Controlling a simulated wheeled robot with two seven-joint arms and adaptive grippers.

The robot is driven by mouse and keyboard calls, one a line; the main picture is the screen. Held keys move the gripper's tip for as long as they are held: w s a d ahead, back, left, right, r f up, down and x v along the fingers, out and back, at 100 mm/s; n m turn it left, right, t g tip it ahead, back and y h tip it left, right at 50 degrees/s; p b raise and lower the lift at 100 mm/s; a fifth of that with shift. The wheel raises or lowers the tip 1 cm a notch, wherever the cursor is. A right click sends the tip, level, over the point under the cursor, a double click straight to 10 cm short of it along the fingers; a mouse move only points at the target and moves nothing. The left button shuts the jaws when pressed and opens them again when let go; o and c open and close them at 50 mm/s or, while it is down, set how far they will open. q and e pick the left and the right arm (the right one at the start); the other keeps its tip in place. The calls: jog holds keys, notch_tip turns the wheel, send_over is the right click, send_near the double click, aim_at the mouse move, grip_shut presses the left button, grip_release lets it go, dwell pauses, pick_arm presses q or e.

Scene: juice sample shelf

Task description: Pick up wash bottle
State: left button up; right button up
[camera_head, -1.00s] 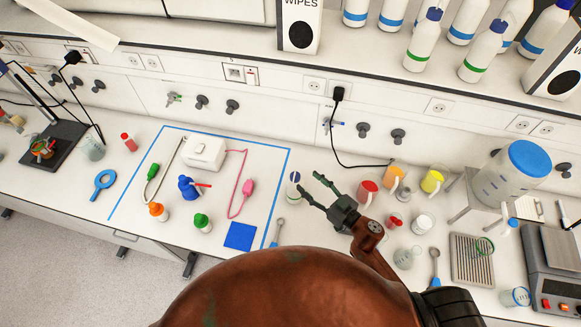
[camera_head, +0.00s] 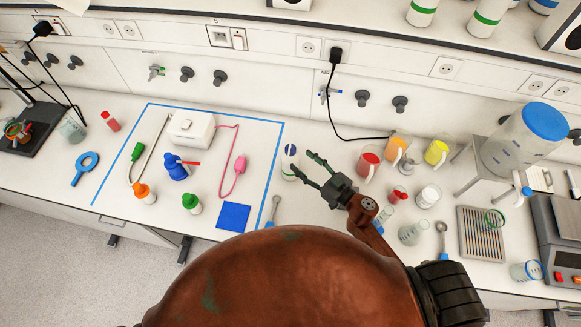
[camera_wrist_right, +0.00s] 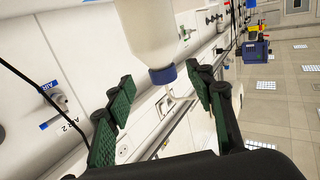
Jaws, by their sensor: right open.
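The wash bottle (camera_head: 290,163) is white with a blue cap and stands upright on the bench, just right of the blue-taped area. My right gripper (camera_head: 301,162) is open beside it, its two dark green fingers pointing left at the bottle. In the right wrist view the white bottle body (camera_wrist_right: 147,28) enters from the top, with its blue cap and thin white spout below. The cap lies between the open fingers (camera_wrist_right: 162,80) in that picture; I see no finger clearly touching it. My left gripper is not in view.
A blue bottle with a red nozzle (camera_head: 175,168) and a white device (camera_head: 192,130) stand inside the taped area. Red (camera_head: 368,160), orange (camera_head: 396,148) and yellow (camera_head: 437,152) vessels stand right of my gripper. A spatula-like tool (camera_head: 272,210) lies below the wash bottle.

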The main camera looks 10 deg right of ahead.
aim_at(295, 154)
jog(key=shift+r+x, duration=0.25)
jog(key=shift+x, duration=1)
jog(key=b+x, duration=0.1)
jog(key=x, duration=0.3)
jog(key=shift+a, duration=0.15)
jog(key=shift+w+a, duration=0.1)
jog(key=shift+w, duration=0.1)
jog(key=shift+s, duration=0.1)
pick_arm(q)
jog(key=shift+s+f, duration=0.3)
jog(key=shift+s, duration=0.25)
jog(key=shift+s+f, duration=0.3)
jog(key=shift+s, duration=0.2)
pick_arm(e)
grip_shut()
jog(key=shift+r, duration=0.1)
